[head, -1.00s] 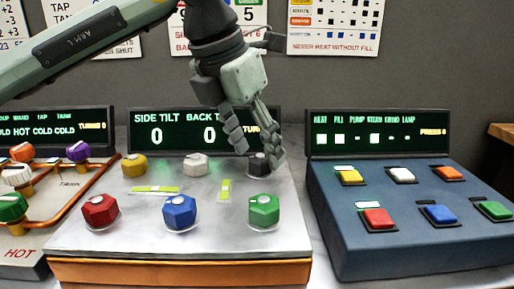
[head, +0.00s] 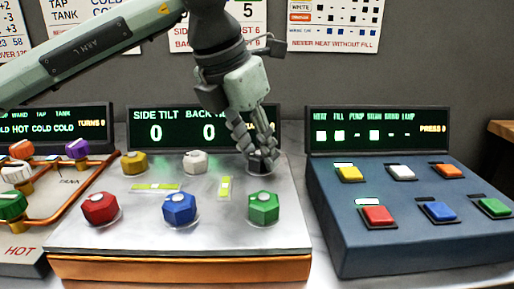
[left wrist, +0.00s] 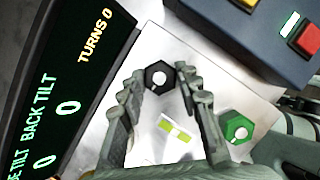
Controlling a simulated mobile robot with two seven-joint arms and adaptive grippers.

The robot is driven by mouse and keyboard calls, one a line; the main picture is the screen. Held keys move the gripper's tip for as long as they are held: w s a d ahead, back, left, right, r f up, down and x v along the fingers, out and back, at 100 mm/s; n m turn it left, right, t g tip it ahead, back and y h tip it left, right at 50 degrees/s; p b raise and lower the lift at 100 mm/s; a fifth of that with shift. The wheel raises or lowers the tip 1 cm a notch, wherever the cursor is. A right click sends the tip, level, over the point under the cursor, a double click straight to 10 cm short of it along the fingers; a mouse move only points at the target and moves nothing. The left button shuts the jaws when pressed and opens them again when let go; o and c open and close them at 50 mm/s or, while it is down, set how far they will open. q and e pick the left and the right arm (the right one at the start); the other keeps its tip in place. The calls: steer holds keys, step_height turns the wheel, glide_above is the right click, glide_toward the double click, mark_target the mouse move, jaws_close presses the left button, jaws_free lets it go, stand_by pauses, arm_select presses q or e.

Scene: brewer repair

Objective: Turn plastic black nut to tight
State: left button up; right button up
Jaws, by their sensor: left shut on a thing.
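The black nut (head: 261,167) is at the back right of the middle silver panel (head: 110,237). It also shows in the left wrist view (left wrist: 158,75) as a black hexagon with a light mark. My left gripper (head: 258,160) points down over it, partly hiding it in the head view. In the left wrist view the fingers (left wrist: 157,90) lie on either side of the nut, shut on it. The display (head: 160,133) behind shows side tilt 0, and in the left wrist view back tilt 0 and turns 0. My right gripper is not in view.
Yellow (head: 134,163), white (head: 195,162), red (head: 100,208), blue (head: 180,208) and green (head: 263,206) nuts share the panel with two yellow-green levels. A blue button box (head: 340,235) stands right; a piped panel with knobs (head: 25,200) stands left.

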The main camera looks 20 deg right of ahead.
arm_select(q)
steer(key=shift+m, duration=0.3)
steer(key=m+g, duration=0.1)
steer(key=m, duration=0.1)
steer(key=shift+w+m+h+b, duration=0.1)
steer(key=shift+m+h+b, duration=0.2)
steer(key=shift+w+m+g, duration=0.1)
steer(key=shift+m+g, duration=0.3)
steer(key=shift+m, duration=0.5)
steer(key=shift+r+m, duration=0.1)
steer(key=shift+m, duration=0.4)
steer(key=m+g, duration=0.1)
steer(key=m, duration=0.2)
steer(key=shift+g+p, duration=0.4)
steer(key=m+g, duration=0.1)
steer(key=m, duration=0.2)
steer(key=shift+w+d, duration=0.1)
steer(key=shift+w, duration=0.05)
steer(key=m+y, duration=0.1)
steer(key=m, duration=0.1)
steer(key=shift+m+g, duration=0.4)
steer(key=shift+w+m+g+y, duration=0.1)
steer(key=shift+m+g+y, duration=0.25)
steer(key=shift+m, duration=0.85)
steer(key=shift+m+y, duration=0.25)
steer(key=shift+m, duration=0.05)
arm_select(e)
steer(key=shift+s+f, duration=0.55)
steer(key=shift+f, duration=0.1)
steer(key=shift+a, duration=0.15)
